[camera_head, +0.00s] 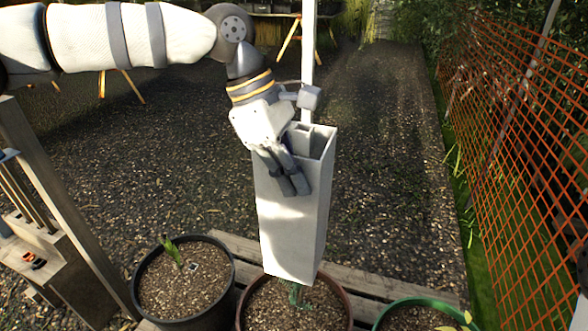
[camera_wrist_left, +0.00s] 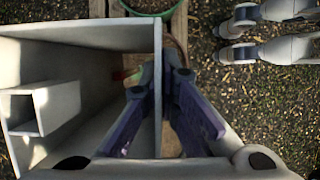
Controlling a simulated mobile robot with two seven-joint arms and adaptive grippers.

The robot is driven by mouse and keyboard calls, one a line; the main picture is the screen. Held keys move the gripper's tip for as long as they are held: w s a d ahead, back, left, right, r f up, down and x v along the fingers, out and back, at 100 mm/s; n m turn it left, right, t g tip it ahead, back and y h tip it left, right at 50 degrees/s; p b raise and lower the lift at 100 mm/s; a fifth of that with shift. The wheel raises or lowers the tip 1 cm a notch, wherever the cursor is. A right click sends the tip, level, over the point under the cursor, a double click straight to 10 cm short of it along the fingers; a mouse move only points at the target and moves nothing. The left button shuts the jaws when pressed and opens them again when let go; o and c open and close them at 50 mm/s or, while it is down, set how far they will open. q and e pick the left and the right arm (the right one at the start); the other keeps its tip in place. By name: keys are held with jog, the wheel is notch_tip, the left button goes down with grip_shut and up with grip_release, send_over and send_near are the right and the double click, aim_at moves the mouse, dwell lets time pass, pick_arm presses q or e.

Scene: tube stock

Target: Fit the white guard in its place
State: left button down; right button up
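The white guard (camera_head: 288,235) is a tall, open-topped square tube, roughly upright over the middle pot (camera_head: 343,308). A bit of green plant (camera_head: 295,293) shows at its lower edge; whether the guard touches the soil I cannot tell. My left gripper (camera_head: 290,183) is at the guard's top, shut on one wall with a finger on each side. The left wrist view shows this wall (camera_wrist_left: 158,70) between the fingers (camera_wrist_left: 165,110), and a small square sleeve (camera_wrist_left: 45,105) inside the guard. My right gripper (camera_wrist_left: 232,38) appears apart from the guard, its fingers spread and empty.
A thin white post (camera_head: 308,45) rises behind my left gripper; its lower end is hidden. A black pot (camera_head: 150,310) and a green pot (camera_head: 425,302) flank the middle one on wooden slats (camera_head: 235,245). Orange netting (camera_head: 520,130) stands right.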

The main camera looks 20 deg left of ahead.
aim_at(294, 259)
pick_arm(q)
jog(key=shift+f, duration=2.7)
pick_arm(e)
jog(key=shift+s+f, duration=0.35)
pick_arm(q)
jog(key=shift+f, duration=0.1)
